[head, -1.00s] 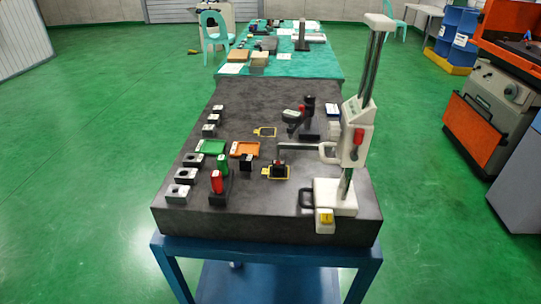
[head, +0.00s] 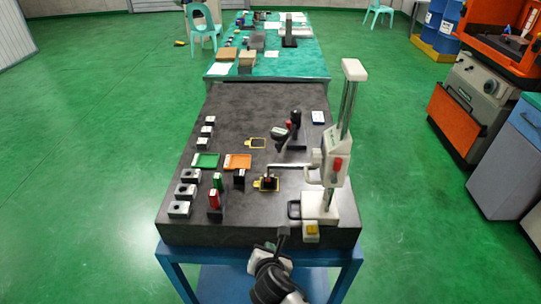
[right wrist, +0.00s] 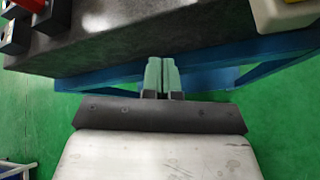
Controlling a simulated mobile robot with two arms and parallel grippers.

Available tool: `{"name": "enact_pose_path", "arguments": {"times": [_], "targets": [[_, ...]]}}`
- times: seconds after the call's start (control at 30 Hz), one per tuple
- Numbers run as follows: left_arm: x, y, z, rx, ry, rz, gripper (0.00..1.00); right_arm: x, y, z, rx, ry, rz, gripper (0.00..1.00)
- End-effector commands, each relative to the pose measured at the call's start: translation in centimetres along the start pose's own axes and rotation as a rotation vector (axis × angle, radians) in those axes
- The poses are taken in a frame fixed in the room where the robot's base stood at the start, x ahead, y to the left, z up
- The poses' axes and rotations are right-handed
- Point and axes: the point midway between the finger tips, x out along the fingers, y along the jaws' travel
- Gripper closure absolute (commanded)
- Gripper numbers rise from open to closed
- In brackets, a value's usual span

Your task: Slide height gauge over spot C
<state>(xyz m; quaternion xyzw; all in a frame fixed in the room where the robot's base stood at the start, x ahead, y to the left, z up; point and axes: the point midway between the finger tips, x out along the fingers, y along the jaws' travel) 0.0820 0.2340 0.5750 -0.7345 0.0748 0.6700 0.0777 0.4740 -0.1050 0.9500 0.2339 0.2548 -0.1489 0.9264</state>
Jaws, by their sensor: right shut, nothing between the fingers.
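The height gauge (head: 336,160), white with a tall twin-rod column, stands upright at the right front of the dark granite plate (head: 245,110). Its base (head: 318,208) has a dark handle on the left and a yellow button (head: 311,231) at the front. Its arm reaches left over a yellow-framed spot (head: 258,188) with a dark block on it. Another yellow-framed spot (head: 257,143) farther back is bare. I cannot read which is spot C. My right gripper (head: 283,231) is shut and empty at the plate's front edge, apart from the gauge; its fingers show in the right wrist view (right wrist: 161,76).
Several grey blocks (head: 180,209) line the left edge. A green tray (head: 205,160), an orange tray (head: 237,161), and red and green pieces (head: 215,198) stand left. A dark stand (head: 296,125) is behind the gauge. A blue frame (head: 255,255) carries the plate.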

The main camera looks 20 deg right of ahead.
Motion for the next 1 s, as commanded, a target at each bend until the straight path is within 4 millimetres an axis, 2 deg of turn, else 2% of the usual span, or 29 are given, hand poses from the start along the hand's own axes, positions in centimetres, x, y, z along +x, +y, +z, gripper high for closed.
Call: {"name": "enact_pose_path", "arguments": {"times": [0.03, 0.1, 0.13, 0.23, 0.37, 0.57, 0.9, 1.0], "targets": [[-1.8, -0.1, -0.2, -0.001, 0.0, -0.001, 0.57, -2.6, 2.5, 4.5, -0.096, -0.074, 0.016, 1.0], [-2.6, -0.1, -0.2, -0.001, 0.0, -0.001, 0.57, -5.1, 4.2, 8.4, -0.214, -0.156, 0.012, 1.0], [-2.8, -0.2, -0.2, -0.001, 0.0, -0.002, 0.57, -6.1, 4.8, 9.7, -0.255, -0.184, 0.009, 1.0], [-3.3, -0.3, -0.3, -0.001, 0.0, -0.003, 0.57, -8.3, 5.8, 12.7, -0.348, -0.25, -0.012, 1.0], [-3.5, -0.3, -0.3, -0.002, 0.0, -0.003, 0.57, -9.1, 6.2, 14.1, -0.397, -0.282, -0.026, 1.0], [-4.1, -0.3, -0.3, -0.002, 0.0, -0.003, 0.57, -6.7, 6.3, 14.8, -0.401, -0.282, -0.028, 1.0], [-5.6, -0.3, -0.5, -0.002, -0.001, -0.003, 0.57, 0.2, 6.6, 16.8, -0.398, -0.28, -0.027, 1.0], [-6.3, -0.3, -0.5, -0.001, -0.001, -0.003, 0.57, 1.6, 6.9, 17.7, -0.398, -0.281, -0.025, 1.0]]}}
